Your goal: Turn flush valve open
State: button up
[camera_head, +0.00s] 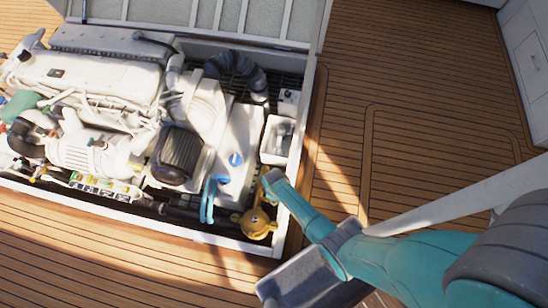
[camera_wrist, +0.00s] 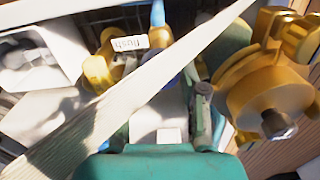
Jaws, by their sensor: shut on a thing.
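The flush valve (camera_head: 257,222) is a brass fitting at the front right corner of the engine hatch. In the wrist view a white tag reading "flush" (camera_wrist: 130,43) hangs by brass parts (camera_wrist: 98,72) at upper left. My teal gripper (camera_head: 270,182) is over the hatch's right edge, close to the brass fitting. In the wrist view its fingers (camera_wrist: 163,112) point away from me, shut on what looks like the valve's handle. A pale diagonal strip crosses in front and hides much of the grip. A bit of blue shows near the fingertips. The handle's angle cannot be told.
A large brass body (camera_wrist: 262,95) stands close to the right of my fingers. Blue hoses (camera_head: 208,198) and a dark filter (camera_head: 180,152) lie left of the valve. A white container (camera_head: 277,140) stands behind it. The wooden deck (camera_head: 400,120) to the right is clear.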

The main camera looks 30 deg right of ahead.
jog(key=n, duration=0.5)
jog(key=shift+n, duration=2.5)
jog(key=o, duration=1.2)
jog(key=shift+c, duration=0.2)
notch_tip(320, 180, up, 12)
